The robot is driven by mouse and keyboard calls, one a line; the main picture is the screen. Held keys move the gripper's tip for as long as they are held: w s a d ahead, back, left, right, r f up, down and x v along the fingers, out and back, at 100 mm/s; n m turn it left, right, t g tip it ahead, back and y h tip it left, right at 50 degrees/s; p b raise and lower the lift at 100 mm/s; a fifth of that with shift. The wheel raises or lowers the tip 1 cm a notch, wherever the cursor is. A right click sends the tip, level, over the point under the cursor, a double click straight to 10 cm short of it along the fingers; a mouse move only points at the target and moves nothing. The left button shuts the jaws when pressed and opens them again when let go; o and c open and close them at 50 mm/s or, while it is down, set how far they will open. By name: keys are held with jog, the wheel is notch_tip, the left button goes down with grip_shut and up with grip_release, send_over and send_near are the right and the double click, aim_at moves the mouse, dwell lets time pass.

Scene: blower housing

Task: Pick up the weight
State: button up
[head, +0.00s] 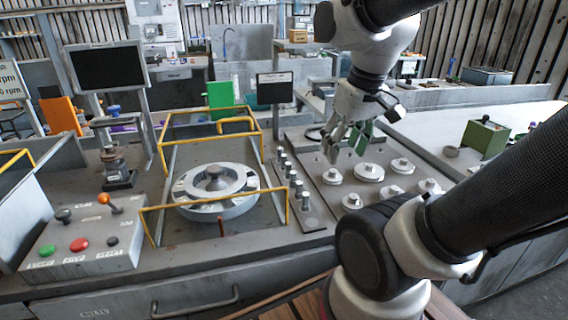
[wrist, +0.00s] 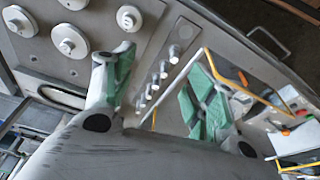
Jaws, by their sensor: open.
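Several pale round weights with short central knobs sit on a grey plate (head: 330,215) right of the middle; which one is meant, I cannot tell. My gripper (head: 347,148), with green finger pads, is open and empty above the back left of these weights. In the wrist view, my gripper (wrist: 160,68) has its fingers spread wide; weights (wrist: 70,40) and (wrist: 129,18) lie at the upper left, outside the fingers.
A row of small metal pegs (head: 299,190) stands left of the weights. A round housing (head: 216,188) sits inside a yellow rail frame (head: 180,205). A control box (head: 80,240) with buttons is at the left. A green box (head: 485,138) stands on the right counter.

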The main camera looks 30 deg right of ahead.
jog(key=w+f, duration=0.1)
jog(key=w, duration=0.2)
jog(key=w+f+g, duration=0.1)
jog(key=w, duration=0.2)
jog(key=w+f+n+g, duration=0.1)
jog(key=w, duration=0.2)
jog(key=shift+d+f, duration=0.1)
jog(key=shift+d, duration=0.2)
jog(key=c, duration=0.4)
jog(key=n+y, duration=0.1)
jog(key=n, duration=1.6)
send_over(284, 155)
jog(key=d, duration=0.1)
notch_tip(284, 155, down, 6)
jog(key=shift+g, duration=0.4)
jog(key=f, duration=0.4)
jog(key=a+f, duration=0.1)
jog(key=f, duration=0.2)
